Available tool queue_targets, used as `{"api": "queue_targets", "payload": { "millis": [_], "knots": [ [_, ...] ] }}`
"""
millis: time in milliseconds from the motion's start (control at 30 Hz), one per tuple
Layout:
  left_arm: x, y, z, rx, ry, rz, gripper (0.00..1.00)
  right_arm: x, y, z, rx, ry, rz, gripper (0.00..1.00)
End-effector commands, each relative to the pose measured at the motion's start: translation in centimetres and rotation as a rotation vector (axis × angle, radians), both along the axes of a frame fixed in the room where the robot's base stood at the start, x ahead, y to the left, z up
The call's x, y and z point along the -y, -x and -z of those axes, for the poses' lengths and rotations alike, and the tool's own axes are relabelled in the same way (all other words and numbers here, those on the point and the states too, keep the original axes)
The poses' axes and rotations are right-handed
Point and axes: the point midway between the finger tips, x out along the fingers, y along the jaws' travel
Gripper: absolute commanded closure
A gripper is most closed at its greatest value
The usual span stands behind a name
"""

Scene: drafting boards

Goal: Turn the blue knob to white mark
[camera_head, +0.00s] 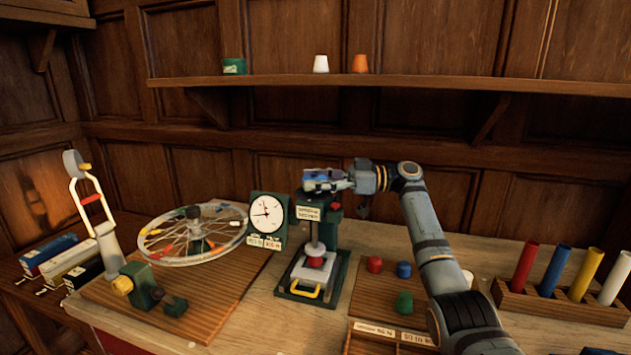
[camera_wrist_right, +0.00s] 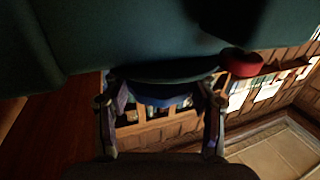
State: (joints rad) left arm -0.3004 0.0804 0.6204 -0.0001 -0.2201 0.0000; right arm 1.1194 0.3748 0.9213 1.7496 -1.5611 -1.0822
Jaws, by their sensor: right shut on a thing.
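The blue knob (camera_head: 317,175) is at the top of a dark green press-like stand (camera_head: 328,232) with a small label plate. My right gripper (camera_head: 328,184) reaches in from the right and is shut on the blue knob. In the right wrist view, the blue knob (camera_wrist_right: 165,100) shows between the two fingers of the right gripper (camera_wrist_right: 160,104), under a dark green body. Most of the knob is hidden by the fingers and that body. I cannot make out the white mark in either view. My left gripper is not in view.
A dial gauge (camera_head: 267,214) stands just left of the stand, beside a spoked wheel (camera_head: 192,234). Red (camera_head: 375,264), blue (camera_head: 404,270) and green (camera_head: 403,303) pieces sit right of the stand, near my right arm. A rack (camera_head: 560,304) holds coloured tubes. A shelf (camera_head: 420,81) runs above.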

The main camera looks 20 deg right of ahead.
Motion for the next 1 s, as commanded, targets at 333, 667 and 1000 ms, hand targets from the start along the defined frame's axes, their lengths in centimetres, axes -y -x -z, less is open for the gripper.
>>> {"api": "queue_targets", "payload": {
  "millis": [333, 667, 1000],
  "knots": [
    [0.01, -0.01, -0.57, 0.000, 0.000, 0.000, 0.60, -0.07, 0.00, 0.02, -0.004, -0.001, -0.094, 0.74],
    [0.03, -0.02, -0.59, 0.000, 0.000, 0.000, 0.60, -0.08, 0.01, 0.19, -0.004, 0.002, -0.107, 0.74],
    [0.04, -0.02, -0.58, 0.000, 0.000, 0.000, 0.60, -0.06, -0.01, 0.20, -0.004, 0.002, -0.106, 0.21]
  ]
}}
